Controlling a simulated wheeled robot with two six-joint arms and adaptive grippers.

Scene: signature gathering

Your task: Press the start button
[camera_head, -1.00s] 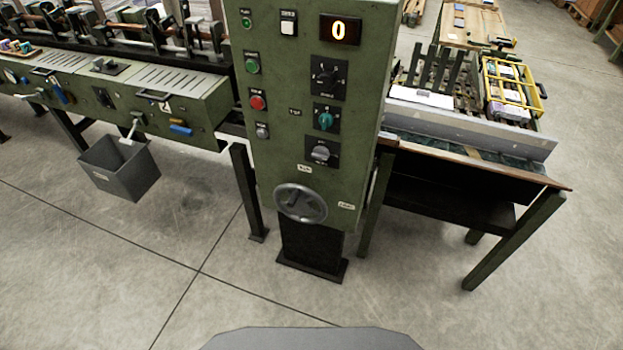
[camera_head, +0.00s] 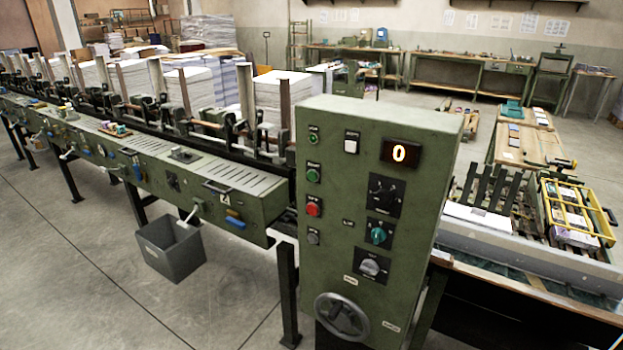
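A green control cabinet (camera_head: 338,258) stands upright at centre right. Its left column has a small green button or lamp (camera_head: 313,138) at the top, a green button (camera_head: 313,176) below it, a red button (camera_head: 313,208), and a grey knob (camera_head: 313,238) at the bottom. The small labels are too blurred to read, so I cannot tell which one is marked start. An orange display (camera_head: 400,153) reads 0. Neither of my grippers is in view.
A long green gathering machine (camera_head: 150,150) with paper stacks (camera_head: 189,90) runs off left. A grey bin (camera_head: 170,249) stands on the floor below it. A handwheel (camera_head: 341,317) juts from the cabinet's lower front. A conveyor table (camera_head: 530,254) extends right. Floor at lower left is clear.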

